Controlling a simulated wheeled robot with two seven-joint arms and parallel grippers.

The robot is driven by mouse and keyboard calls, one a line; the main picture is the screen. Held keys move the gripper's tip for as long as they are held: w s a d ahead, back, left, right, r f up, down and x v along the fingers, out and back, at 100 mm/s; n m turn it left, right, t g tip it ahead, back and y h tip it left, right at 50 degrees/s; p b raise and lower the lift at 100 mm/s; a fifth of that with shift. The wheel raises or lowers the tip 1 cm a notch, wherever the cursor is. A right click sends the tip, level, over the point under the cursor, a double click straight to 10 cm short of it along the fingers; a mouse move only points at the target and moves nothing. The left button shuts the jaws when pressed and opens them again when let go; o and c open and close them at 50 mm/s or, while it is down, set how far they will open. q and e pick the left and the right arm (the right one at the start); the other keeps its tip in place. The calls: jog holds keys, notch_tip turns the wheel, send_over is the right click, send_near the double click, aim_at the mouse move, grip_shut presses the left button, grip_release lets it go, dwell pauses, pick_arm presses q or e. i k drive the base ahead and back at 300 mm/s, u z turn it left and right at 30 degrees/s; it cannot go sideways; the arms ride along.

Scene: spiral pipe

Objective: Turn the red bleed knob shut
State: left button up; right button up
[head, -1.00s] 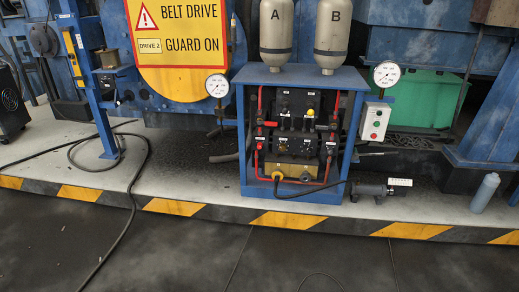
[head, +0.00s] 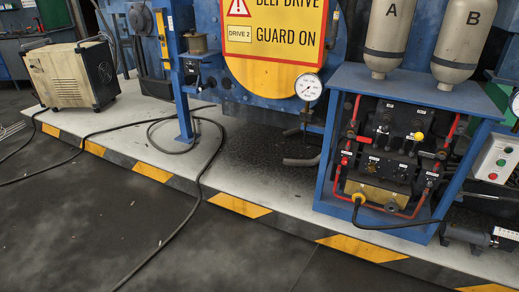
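The blue hydraulic cabinet (head: 325,170) stands at the right, with an open front full of black valve blocks (head: 392,122) and red pipes. Small red parts show on both sides of the blocks, one at the left (head: 345,160) and one at the right (head: 441,154). They are too small to tell which is the red bleed knob or how far it is turned. A yellow knob (head: 419,136) sits on the upper block. Neither of my grippers is in view.
Tanks A (head: 391,35) and B (head: 460,45) stand on the cabinet. A black cable (head: 203,185) crosses the striped platform edge (head: 240,206) onto the dark floor. A beige wheeled unit (head: 70,78) stands at the left. The front floor is otherwise mostly clear.

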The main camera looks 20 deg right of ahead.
aim_at(345, 160)
jog(key=u, duration=0.55)
jog(key=i, duration=1.1)
jog(key=z, duration=0.45)
jog(key=i, duration=1)
jog(key=z, duration=1.5)
jog(key=i, duration=0.7)
